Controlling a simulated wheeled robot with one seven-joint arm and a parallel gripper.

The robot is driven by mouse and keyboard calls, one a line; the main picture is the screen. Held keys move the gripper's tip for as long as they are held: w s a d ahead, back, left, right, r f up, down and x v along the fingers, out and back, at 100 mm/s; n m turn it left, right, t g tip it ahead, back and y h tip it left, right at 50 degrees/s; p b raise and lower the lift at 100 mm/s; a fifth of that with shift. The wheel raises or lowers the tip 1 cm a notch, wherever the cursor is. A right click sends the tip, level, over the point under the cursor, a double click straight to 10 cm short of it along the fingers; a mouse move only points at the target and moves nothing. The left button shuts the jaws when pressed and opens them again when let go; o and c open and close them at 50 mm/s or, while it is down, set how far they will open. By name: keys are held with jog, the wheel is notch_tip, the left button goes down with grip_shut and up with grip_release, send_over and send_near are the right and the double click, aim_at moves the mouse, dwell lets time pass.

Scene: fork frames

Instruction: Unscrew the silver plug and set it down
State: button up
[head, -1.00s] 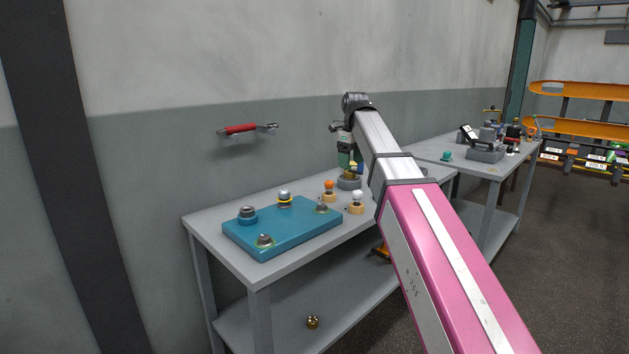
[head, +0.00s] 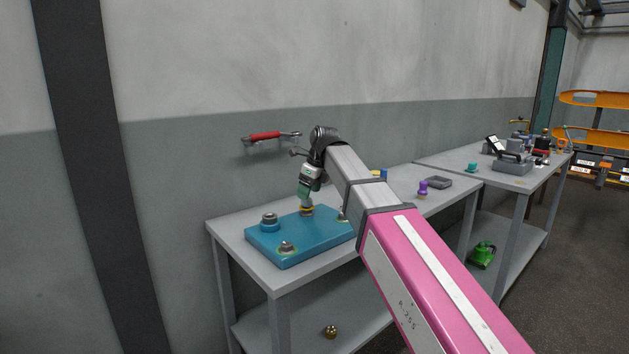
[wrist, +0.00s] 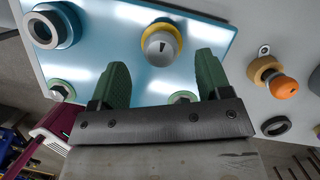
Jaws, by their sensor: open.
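The silver plug (wrist: 158,46) is round-topped with a dark slot and sits in a yellow ring (wrist: 176,36) on the blue plate (wrist: 100,45). In the head view the yellow ring (head: 307,209) shows under my gripper (head: 307,199), which hides most of the plug. In the wrist view my gripper (wrist: 163,65) has its green fingers spread wide, with nothing between them. The plug lies just beyond the fingertips, roughly between them. I cannot tell the exact height gap.
The plate (head: 310,240) also bears a blue-collared silver fitting (head: 269,222) and green-ringed fittings (head: 287,248). In the wrist view an orange-topped piece (wrist: 284,87) stands beside the plate. A red-handled tool (head: 266,135) is on the wall behind. The table's front left (head: 243,263) is bare.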

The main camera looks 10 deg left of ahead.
aim_at(305, 204)
jog(key=shift+x, duration=3.05)
jog(key=c, duration=1)
jog(key=shift+n, duration=0.8)
jog(key=shift+c, duration=0.3)
jog(key=shift+n+g, duration=0.5)
jog(key=shift+n, duration=0.4)
jog(key=shift+s+n, duration=0.1)
jog(key=shift+n, duration=0.7)
jog(key=shift+g, duration=0.3)
